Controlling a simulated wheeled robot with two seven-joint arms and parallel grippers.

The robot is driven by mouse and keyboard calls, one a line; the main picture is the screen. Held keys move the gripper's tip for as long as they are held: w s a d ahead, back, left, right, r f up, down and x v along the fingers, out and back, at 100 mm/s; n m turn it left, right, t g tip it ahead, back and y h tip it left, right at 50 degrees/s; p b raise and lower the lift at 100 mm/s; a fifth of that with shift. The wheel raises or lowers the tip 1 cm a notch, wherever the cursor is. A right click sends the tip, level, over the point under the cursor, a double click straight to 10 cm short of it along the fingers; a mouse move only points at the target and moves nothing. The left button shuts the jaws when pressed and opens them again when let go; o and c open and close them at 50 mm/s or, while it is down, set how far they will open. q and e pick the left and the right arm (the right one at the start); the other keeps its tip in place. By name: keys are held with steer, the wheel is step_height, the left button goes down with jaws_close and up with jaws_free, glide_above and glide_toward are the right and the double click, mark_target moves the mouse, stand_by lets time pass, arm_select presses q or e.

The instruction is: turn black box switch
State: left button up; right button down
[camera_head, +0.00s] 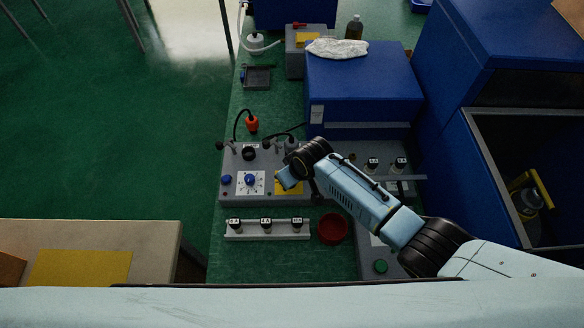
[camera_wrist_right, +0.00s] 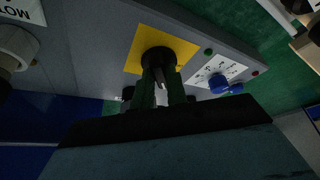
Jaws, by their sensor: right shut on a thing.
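The grey control box (camera_head: 232,193) stands on the green bench in the head view. Its yellow plate (camera_head: 294,188) is partly covered by my right gripper (camera_head: 284,180). In the right wrist view, a black round switch (camera_wrist_right: 157,56) sits on the yellow plate (camera_wrist_right: 139,49). My right gripper's fingers (camera_wrist_right: 162,86) reach up to this switch and are closed on it. The exact contact and the switch's pointer are hard to make out in the dark. In the head view the switch is hidden by the gripper. My left gripper is not in view.
A blue knob (camera_head: 250,180) on a white dial is beside the yellow plate. A white rack (camera_head: 266,235) with several labelled pieces and a red bowl (camera_head: 332,228) lie in front. A large blue box (camera_head: 364,85) stands behind; a blue machine (camera_head: 500,50) is at right.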

steer(key=shift+s+a+r+m+h+p, duration=0.15)
steer(key=shift+m+p, duration=0.1)
steer(key=shift+m, duration=0.25)
steer(key=shift+w+a+m+h+p, duration=0.15)
steer(key=shift+m+p, duration=0.1)
steer(key=shift+m, duration=0.25)
steer(key=shift+s+m+t+h+p, duration=0.15)
steer(key=shift+m+t+h+p, duration=0.2)
steer(key=shift+m, duration=0.55)
steer(key=shift+a+m+t+h, duration=0.15)
steer(key=shift+m+h, duration=0.25)
steer(key=shift+m, duration=0.5)
steer(key=shift+d+m+t+h, duration=0.1)
steer(key=shift+m+h, duration=0.25)
steer(key=shift+m, duration=0.55)
steer(key=c, duration=1.4)
jaws_free()
